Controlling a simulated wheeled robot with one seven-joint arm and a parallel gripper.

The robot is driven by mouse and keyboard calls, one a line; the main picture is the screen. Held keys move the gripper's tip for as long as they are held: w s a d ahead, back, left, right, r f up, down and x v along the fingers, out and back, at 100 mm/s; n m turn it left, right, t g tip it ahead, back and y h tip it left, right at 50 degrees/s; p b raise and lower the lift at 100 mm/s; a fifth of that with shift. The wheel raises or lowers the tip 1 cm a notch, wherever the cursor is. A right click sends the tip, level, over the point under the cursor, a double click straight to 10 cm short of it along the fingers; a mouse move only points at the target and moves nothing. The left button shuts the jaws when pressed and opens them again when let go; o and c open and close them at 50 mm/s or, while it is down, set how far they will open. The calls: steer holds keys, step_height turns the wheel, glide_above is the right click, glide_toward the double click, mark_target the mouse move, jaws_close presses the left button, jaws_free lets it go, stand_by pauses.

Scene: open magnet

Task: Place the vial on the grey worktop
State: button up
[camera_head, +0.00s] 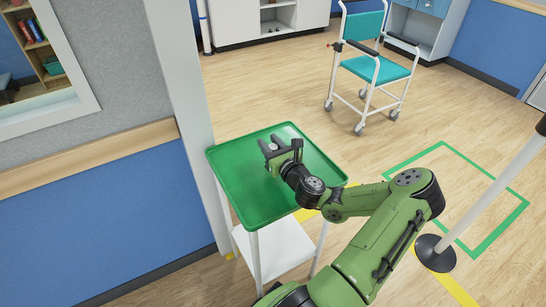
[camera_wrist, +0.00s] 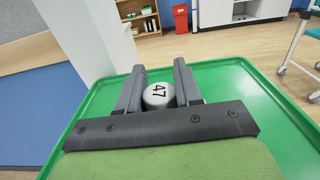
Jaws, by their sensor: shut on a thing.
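In the head view my gripper (camera_head: 271,147) is over the green tray top of a trolley, and the vial is mostly hidden by the fingers. I cannot tell whether the vial touches the tray. I cannot make out a grey worktop in either view.
The green tray (camera_head: 240,200) has a raised rim and looks otherwise bare. A wall post (camera_head: 185,90) stands close on its left. A wheeled chair (camera_head: 375,68) stands at the back. A barrier post (camera_head: 490,190) is at the right, with open floor between.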

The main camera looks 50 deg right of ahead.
jaws_close()
step_height(320, 180, up, 10)
steer(key=p, duration=0.5)
steer(key=shift+p, duration=0.35)
steer(key=w+a+f+n+y+p, duration=0.1)
steer(key=w+a+n+y+p, duration=0.15)
steer(key=a+y, duration=0.35)
steer(key=w+a+f+n+y+p, duration=0.1)
steer(key=w+a+n+y+p, duration=0.2)
steer(key=a, duration=0.6)
steer(key=s+a+n+g+y+p, duration=0.1)
steer(key=a+n+g+y, duration=0.1)
steer(key=a, duration=0.3)
steer(key=s+a+n+g+y, duration=0.2)
steer(key=a+n+y, duration=0.2)
steer(key=a+y, duration=0.1)
steer(key=s+a+f+n+g+y+p, duration=0.1)
steer(key=a+n+g+y, duration=0.1)
steer(key=a, duration=0.5)
steer(key=shift+s+n+g+y+p, duration=0.35)
steer(key=shift+n+y, duration=0.2)
steer(key=shift+y, duration=0.65)
